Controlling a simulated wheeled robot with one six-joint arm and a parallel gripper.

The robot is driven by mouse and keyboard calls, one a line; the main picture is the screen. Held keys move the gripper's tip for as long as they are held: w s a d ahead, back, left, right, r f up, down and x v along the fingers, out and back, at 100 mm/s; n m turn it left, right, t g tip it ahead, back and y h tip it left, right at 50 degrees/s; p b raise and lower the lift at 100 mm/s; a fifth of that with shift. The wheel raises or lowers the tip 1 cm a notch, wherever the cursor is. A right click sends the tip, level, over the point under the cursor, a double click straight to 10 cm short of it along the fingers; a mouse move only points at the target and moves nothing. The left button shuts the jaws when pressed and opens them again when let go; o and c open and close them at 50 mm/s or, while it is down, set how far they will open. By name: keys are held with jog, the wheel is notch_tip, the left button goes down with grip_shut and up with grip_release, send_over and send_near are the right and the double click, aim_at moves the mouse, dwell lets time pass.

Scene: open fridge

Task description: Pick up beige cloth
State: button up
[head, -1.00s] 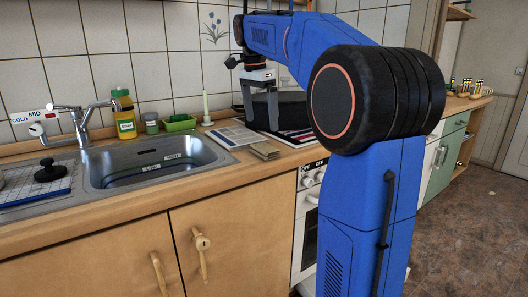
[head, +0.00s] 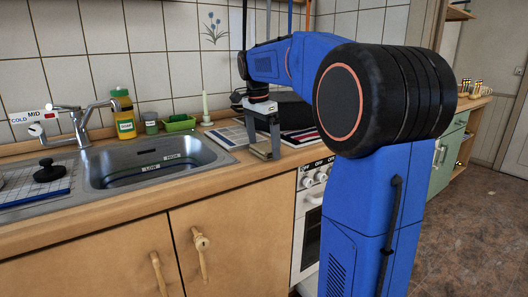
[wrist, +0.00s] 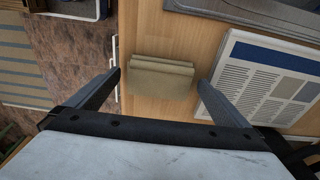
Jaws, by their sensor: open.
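The folded beige cloth (wrist: 160,77) lies on the wooden counter near its front edge, and it also shows in the head view (head: 260,151). In the wrist view my gripper (wrist: 160,93) is open, with one finger to the left of the cloth and one to the right. Neither finger visibly touches it. In the head view my gripper (head: 262,149) points down over the cloth, and a finger hides part of it. The exact height of the fingertips above the counter cannot be told.
A printed sheet (wrist: 262,80) lies just right of the cloth in the wrist view. The stove front (head: 308,220) is below.

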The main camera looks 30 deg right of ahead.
aim_at(264, 146)
jog(key=c, duration=1.2)
jog(key=shift+r, duration=0.1)
notch_tip(264, 146, up, 10)
jog(key=shift+f, duration=0.1)
jog(key=o, duration=0.6)
jog(key=shift+c, duration=0.2)
jog(key=c, duration=0.4)
